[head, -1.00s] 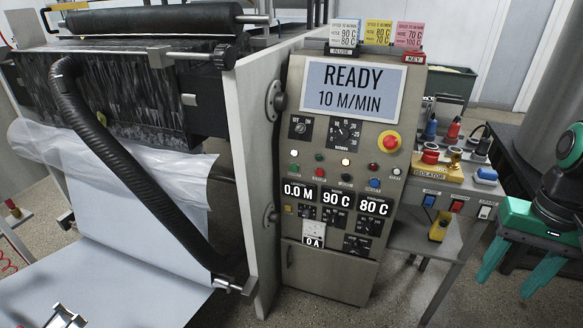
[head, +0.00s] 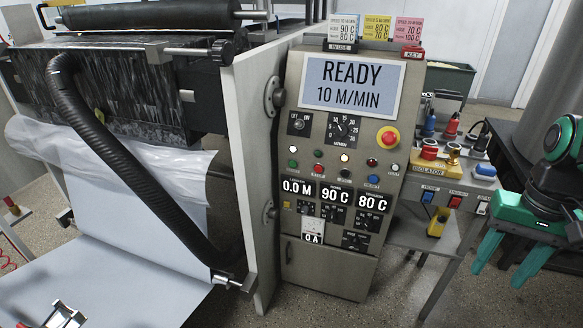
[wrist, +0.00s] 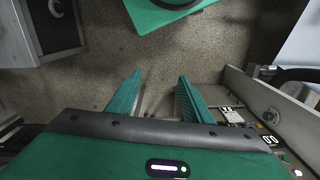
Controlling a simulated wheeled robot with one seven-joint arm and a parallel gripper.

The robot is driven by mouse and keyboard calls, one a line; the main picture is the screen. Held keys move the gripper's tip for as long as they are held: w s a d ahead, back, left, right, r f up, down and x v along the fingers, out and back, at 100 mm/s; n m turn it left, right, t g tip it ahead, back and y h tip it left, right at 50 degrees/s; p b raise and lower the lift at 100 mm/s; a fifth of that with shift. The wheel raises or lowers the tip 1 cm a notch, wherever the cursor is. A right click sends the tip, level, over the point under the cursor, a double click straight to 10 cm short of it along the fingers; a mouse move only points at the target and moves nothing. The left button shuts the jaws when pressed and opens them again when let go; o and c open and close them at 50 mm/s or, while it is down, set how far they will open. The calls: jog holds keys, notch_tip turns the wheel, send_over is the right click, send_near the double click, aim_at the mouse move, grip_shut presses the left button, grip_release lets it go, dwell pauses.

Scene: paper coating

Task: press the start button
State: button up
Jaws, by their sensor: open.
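The control panel (head: 345,120) stands in the middle of the head view, with its display reading READY, 10 M/MIN. A green button (head: 293,163) sits at the left of its button row, below a white lamp. I cannot clearly read its label. A red button (head: 319,168) is to its right. My gripper (head: 503,264) is at the right of the head view, well apart from the panel, with its teal fingers pointing down. In the wrist view my gripper (wrist: 159,82) is open and empty over the floor, with the panel edge-on at the right.
A red emergency stop (head: 387,137) sits at the panel's right. A side table with an isolator box (head: 428,168) and switches stands between panel and gripper. A coating machine with a black hose (head: 125,165) fills the left. Floor shows between the side table and gripper.

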grip_shut()
dwell(1.5)
